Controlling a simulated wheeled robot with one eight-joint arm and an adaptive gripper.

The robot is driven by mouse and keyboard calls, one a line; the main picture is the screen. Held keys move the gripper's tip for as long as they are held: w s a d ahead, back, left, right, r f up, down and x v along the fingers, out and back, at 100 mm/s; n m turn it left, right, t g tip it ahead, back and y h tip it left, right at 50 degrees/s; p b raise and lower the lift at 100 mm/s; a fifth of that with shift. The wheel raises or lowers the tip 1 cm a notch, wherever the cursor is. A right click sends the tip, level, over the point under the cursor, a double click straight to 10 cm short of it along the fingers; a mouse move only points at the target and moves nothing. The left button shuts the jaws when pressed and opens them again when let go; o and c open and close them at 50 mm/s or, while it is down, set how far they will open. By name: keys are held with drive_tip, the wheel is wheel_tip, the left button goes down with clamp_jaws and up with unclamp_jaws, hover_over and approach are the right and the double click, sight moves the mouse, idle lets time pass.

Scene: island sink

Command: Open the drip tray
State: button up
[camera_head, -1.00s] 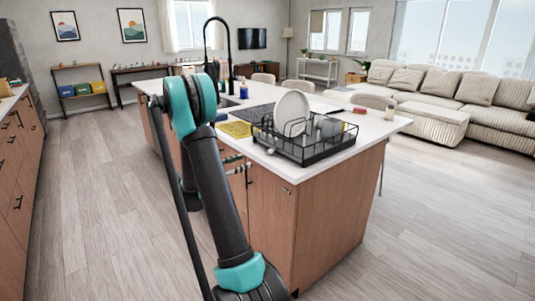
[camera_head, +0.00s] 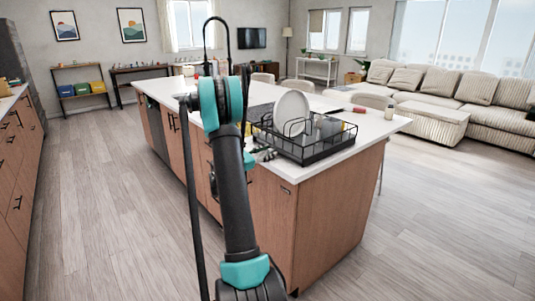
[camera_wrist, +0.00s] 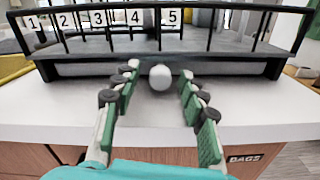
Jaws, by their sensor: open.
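The drip tray (camera_wrist: 90,69) shows in the wrist view as a low grey front under the black wire dish rack (camera_wrist: 215,42). A round white knob (camera_wrist: 160,77) stands out from the middle of its front. My gripper (camera_wrist: 160,73) is open, with one green-padded finger on each side of the knob in the picture. Gaps show between the knob and both fingers, so it is not gripped. The tray front lies close against the rack base. In the head view my gripper (camera_head: 264,153) is partly hidden behind my arm, by the rack's near left side (camera_head: 318,150).
A white plate (camera_head: 291,112) stands in the rack. The white countertop (camera_wrist: 60,118) is clear before the tray. Number labels (camera_wrist: 98,18) run along the rack. A yellow item (camera_wrist: 14,66) lies to its left. A "BAGS" label (camera_wrist: 244,158) marks the cabinet below.

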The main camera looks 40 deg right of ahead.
drive_tip(key=shift+c, duration=0.6)
clamp_jaws()
